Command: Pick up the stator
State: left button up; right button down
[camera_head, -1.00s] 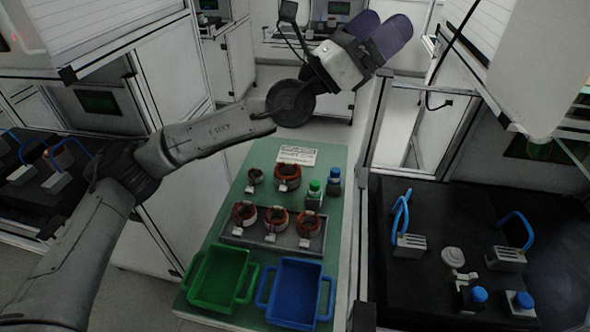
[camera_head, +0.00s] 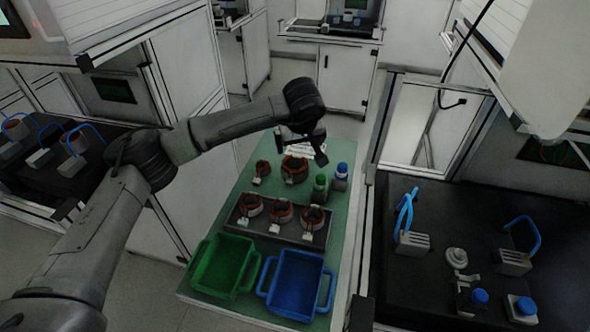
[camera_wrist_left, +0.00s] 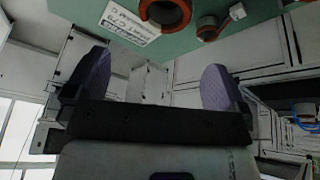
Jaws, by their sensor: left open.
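Several copper-wound stators are on the green table (camera_head: 226,178). One stator (camera_head: 295,170) stands at the back, beside a smaller ring part (camera_head: 262,171). Three more stand in a row on a grey tray (camera_head: 276,232), such as the middle stator (camera_head: 282,210). My left gripper (camera_wrist_left: 153,62) is open and empty, its two purple fingers spread wide. In the left wrist view a stator (camera_wrist_left: 165,14) shows at the top edge, beyond the fingers.
A printed card (camera_wrist_left: 130,22) lies at the table's back. A green-capped bottle (camera_head: 319,188) and a blue-capped bottle (camera_head: 341,177) stand right of the back stator. A green bin (camera_head: 222,266) and a blue bin (camera_head: 297,284) sit at the front. A black bench (camera_head: 410,275) is at the right.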

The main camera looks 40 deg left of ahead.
pick_arm(q)
jog(key=m+b, duration=0.1)
jog(key=b, duration=0.1)
send_near(295, 166)
jog(key=shift+s+d+f, duration=0.15)
jog(key=shift+d+f, duration=0.05)
jog(key=shift+f, duration=0.45)
jog(key=shift+s+b+x, duration=0.2)
jog(key=shift+b+x, duration=0.4)
jog(key=shift+x, duration=0.5)
jog(key=shift+s+b+x, duration=0.2)
jog(key=shift+b+x, duration=0.35)
jog(key=shift+x, duration=0.6)
jog(key=shift+w+f, duration=0.15)
jog(key=shift+f, duration=0.4)
jog(key=c, duration=1.2)
jog(key=shift+r, duration=0.15)
jog(key=shift+c, duration=0.3)
